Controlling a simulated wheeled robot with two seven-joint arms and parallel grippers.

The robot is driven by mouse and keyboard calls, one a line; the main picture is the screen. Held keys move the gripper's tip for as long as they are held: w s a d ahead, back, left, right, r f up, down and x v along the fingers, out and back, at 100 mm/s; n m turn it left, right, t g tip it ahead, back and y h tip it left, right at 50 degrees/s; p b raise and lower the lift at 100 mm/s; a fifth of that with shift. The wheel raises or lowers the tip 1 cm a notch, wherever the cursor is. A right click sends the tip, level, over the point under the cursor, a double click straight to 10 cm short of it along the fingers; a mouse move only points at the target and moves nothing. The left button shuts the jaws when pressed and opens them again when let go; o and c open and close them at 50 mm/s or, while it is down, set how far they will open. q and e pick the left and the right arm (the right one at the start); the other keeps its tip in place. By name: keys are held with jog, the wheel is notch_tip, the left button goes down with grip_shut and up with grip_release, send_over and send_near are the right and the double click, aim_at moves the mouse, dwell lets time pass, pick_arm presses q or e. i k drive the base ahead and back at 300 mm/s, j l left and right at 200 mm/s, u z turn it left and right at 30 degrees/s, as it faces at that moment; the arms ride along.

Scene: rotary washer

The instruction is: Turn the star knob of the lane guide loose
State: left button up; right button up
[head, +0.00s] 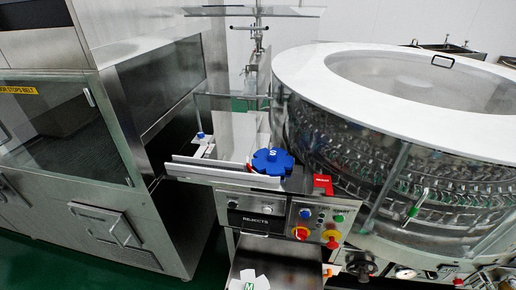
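A small blue knob (201,135) sits on a white block at the left of the infeed lane. Metal rails (215,174) run along the lane's front. The small knob looks like the lane guide's star knob, but its shape is too small to tell, as is whether it is tight. Neither of my grippers is in view.
A glass-sided cabinet (50,118) stands left. A large round washer with a white rim (400,115) fills the right.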

aim_at(201, 134)
jog(key=i+j+z, duration=0.2)
jog(key=z, duration=0.3)
jog(key=i+j+z, duration=0.15)
jog(key=j+z, duration=0.35)
jog(key=i+j+z, duration=0.1)
jog(key=j+z, duration=0.15)
jog(key=z, duration=0.2)
jog(key=j, duration=0.55)
jog(key=i, duration=0.05)
